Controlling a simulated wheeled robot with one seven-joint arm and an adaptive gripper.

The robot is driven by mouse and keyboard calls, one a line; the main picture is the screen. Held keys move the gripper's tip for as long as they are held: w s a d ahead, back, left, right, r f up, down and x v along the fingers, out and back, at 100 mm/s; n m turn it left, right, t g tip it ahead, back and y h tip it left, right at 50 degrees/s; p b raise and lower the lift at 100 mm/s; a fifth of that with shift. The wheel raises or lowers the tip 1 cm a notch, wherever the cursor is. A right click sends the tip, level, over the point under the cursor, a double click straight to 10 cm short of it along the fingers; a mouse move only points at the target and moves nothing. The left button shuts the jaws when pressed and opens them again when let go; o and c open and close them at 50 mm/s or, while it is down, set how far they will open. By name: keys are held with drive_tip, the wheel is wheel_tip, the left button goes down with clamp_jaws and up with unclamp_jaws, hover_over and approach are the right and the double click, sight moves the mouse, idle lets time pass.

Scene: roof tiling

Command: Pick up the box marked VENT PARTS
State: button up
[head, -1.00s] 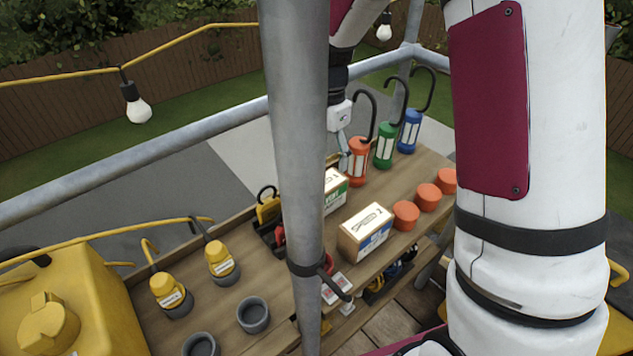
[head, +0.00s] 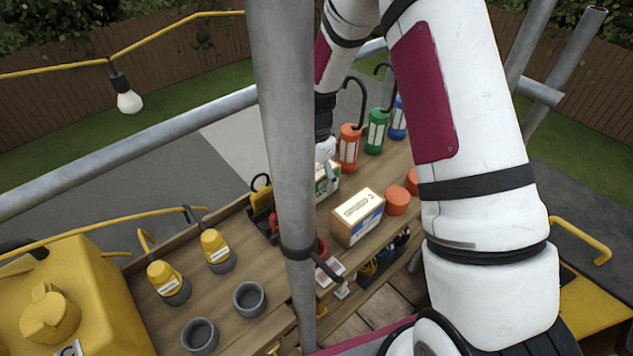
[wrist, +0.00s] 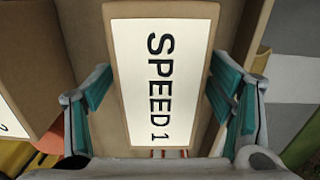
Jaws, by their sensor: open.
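No box with readable VENT PARTS lettering shows. In the wrist view a cardboard box (wrist: 116,20) with a white top label reading SPEED 1 lies between the teal-padded fingers of my gripper (wrist: 160,95). The fingers are open on either side of it; I cannot tell if they touch it. In the head view this appears to be the box with green on its side (head: 328,183), partly hidden by the pole and my arm. A second box (head: 358,216), with blue on its side and a 2 on top, stands nearer; it also shows in the wrist view (wrist: 35,65).
A grey pole (head: 290,150) rises in front of the wooden bench. Orange, green and blue hooked lanterns (head: 376,132) stand behind the boxes. Orange pots (head: 397,200) stand to the right. Yellow-topped items (head: 217,250) and grey cups (head: 250,298) stand left.

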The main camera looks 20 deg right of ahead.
drive_tip(key=shift+f, duration=1.2)
drive_tip(key=c, duration=1.6)
drive_tip(key=shift+o, duration=0.2)
drive_tip(key=shift+r, duration=0.1)
